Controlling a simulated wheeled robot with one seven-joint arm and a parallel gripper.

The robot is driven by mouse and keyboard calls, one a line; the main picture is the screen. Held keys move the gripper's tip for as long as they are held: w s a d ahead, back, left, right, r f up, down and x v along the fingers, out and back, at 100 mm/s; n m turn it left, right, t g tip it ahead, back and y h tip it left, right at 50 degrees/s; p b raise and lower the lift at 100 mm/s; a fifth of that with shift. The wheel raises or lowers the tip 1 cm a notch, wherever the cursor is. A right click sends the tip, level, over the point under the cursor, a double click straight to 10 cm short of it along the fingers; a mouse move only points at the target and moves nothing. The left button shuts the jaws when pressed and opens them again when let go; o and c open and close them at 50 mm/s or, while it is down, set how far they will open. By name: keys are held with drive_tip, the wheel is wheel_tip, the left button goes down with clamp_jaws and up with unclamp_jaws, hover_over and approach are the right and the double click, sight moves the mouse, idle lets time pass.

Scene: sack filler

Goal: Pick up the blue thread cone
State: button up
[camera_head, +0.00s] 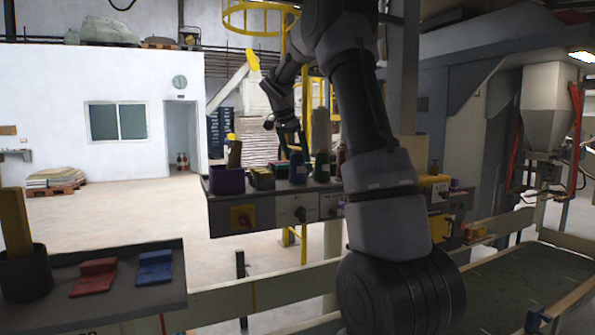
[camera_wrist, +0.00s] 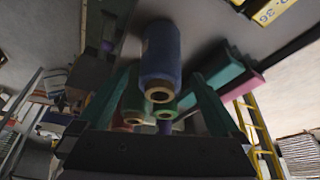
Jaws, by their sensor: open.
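The blue thread cone (camera_head: 297,168) stands upright on the grey shelf (camera_head: 268,216), among other cones and small goods. In the wrist view the blue cone (camera_wrist: 161,52) is large and near the middle, its tan core end facing the camera. My gripper (camera_head: 293,148) is just above the cone in the head view, with dark green fingers apart. In the wrist view my gripper (camera_wrist: 160,82) is open, one finger on each side of the blue cone. Nothing is held. I cannot tell whether either finger touches the cone.
A green cone (camera_head: 321,166) stands close to the right of the blue one. Yellow-green blocks (camera_head: 262,178) and a purple bin (camera_head: 228,180) are to its left. A nearer table (camera_head: 120,312) at lower left holds a red piece (camera_head: 95,277) and a blue piece (camera_head: 155,267).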

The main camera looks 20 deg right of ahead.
sight(300, 166)
drive_tip(key=x, duration=0.5)
drive_tip(key=shift+f, duration=0.1)
drive_tip(key=c, duration=1.5)
